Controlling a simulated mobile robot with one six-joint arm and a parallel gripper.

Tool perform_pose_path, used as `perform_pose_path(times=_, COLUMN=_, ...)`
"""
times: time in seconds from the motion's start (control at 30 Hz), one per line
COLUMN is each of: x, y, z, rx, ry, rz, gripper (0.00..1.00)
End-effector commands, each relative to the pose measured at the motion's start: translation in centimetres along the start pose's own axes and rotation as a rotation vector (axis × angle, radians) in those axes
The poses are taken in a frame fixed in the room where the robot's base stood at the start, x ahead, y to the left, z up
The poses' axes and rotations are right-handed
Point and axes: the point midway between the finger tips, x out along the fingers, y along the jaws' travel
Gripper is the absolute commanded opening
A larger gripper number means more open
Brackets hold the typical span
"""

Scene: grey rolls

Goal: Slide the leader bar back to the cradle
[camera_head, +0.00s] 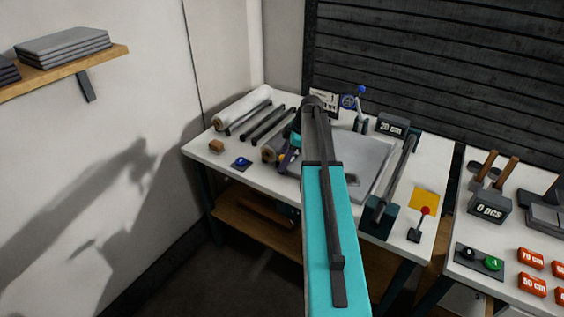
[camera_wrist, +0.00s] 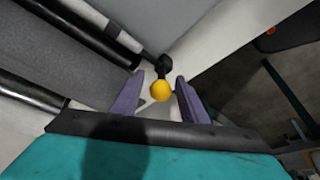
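In the wrist view, the two purple fingers of my gripper (camera_wrist: 160,84) stand apart. A yellow ball knob (camera_wrist: 161,89) shows between them, with a visible gap on each side. The knob sits on a short black stem (camera_wrist: 164,67) beside the end of a dark bar (camera_wrist: 95,35); I cannot tell for sure that this is the leader bar. In the head view, my gripper (camera_head: 288,155) is small and partly hidden behind my arm, at the left side of the grey plate (camera_head: 365,155). I cannot pick out the cradle with certainty.
A white roll (camera_head: 243,106) and several dark rods (camera_head: 268,125) lie at the table's left. A blue button (camera_head: 241,162) and wooden block (camera_head: 216,146) stand in front. A dark bar on teal blocks (camera_head: 395,170) stands right of the plate. A red-topped lever (camera_head: 420,225) is at the front right.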

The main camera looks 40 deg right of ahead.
Motion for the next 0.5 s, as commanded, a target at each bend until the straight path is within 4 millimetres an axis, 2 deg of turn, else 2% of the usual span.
perform_pose_path(times=0.5, x=-5.6, y=0.5, z=-0.9, rx=-0.007, ry=0.002, rz=-0.002, gripper=0.4)
